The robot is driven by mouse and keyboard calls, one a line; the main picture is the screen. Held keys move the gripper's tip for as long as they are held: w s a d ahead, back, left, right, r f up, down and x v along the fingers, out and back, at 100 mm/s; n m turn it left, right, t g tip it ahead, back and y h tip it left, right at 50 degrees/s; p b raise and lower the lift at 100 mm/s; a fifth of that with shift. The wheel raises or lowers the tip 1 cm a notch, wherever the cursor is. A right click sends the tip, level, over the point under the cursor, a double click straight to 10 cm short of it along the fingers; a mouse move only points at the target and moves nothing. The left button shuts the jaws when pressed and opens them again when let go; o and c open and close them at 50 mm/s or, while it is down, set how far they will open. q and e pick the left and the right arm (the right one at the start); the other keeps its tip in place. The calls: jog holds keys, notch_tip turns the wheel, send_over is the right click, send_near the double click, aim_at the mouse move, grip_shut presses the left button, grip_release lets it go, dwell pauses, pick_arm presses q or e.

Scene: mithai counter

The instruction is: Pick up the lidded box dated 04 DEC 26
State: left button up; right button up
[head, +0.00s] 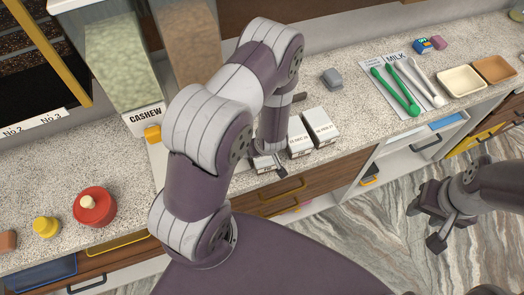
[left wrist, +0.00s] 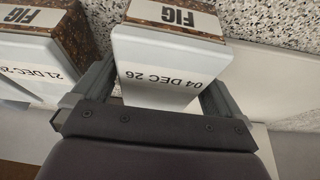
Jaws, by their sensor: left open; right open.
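The lidded box dated 04 DEC 26 (left wrist: 160,85) shows in the left wrist view with a white lid and a FIG label on its patterned side. My left gripper (left wrist: 163,76) is open, with one finger on each side of this box; I cannot tell whether they touch it. In the head view my left gripper (head: 268,160) is over the counter's front edge, and my arm hides most of the box there. My right gripper (head: 428,222) is open and empty, above the floor at the right.
Two more white-lidded boxes (head: 299,140) (head: 321,126) stand close to the right of my left gripper in the head view. A red container (head: 95,207) stands at the left.

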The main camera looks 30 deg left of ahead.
pick_arm(q)
jog(key=c, duration=1.2)
jog(key=shift+o, duration=0.2)
jog(key=shift+r, duration=0.15)
